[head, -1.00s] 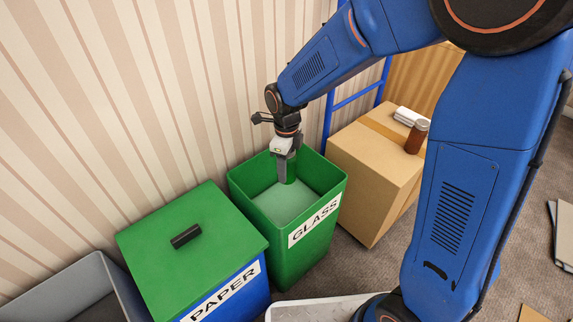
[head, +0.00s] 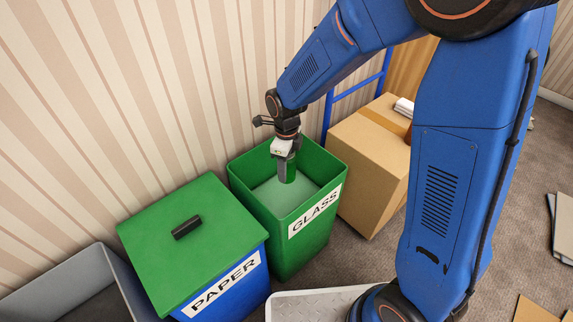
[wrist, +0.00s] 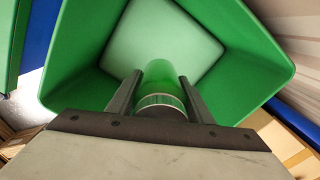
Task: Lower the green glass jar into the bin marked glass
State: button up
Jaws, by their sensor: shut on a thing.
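The green glass jar (head: 291,172) is between the fingers of my gripper (head: 284,166) in the head view. In the wrist view the jar (wrist: 160,76) shows its green body and a pale banded end, with a finger of my gripper (wrist: 160,92) on each side. My gripper is shut on the jar. The jar hangs upright inside the open mouth of the green bin marked GLASS (head: 309,232), above its pale floor. The bin's walls (wrist: 245,45) surround it in the wrist view. The jar appears clear of the floor.
A blue bin marked PAPER with a closed green lid (head: 215,240) stands to the left. A grey open bin (head: 70,285) is at the far left. A cardboard box (head: 365,170) with a white item (head: 404,106) on it stands right of the glass bin. The striped wall is behind.

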notch_tip(320, 180, down, 8)
dwell(1.7)
jog(key=shift+f, duration=2.6)
dwell(2.1)
jog(key=o, duration=1.3)
jog(key=shift+o, duration=0.2)
jog(key=shift+r, duration=0.1)
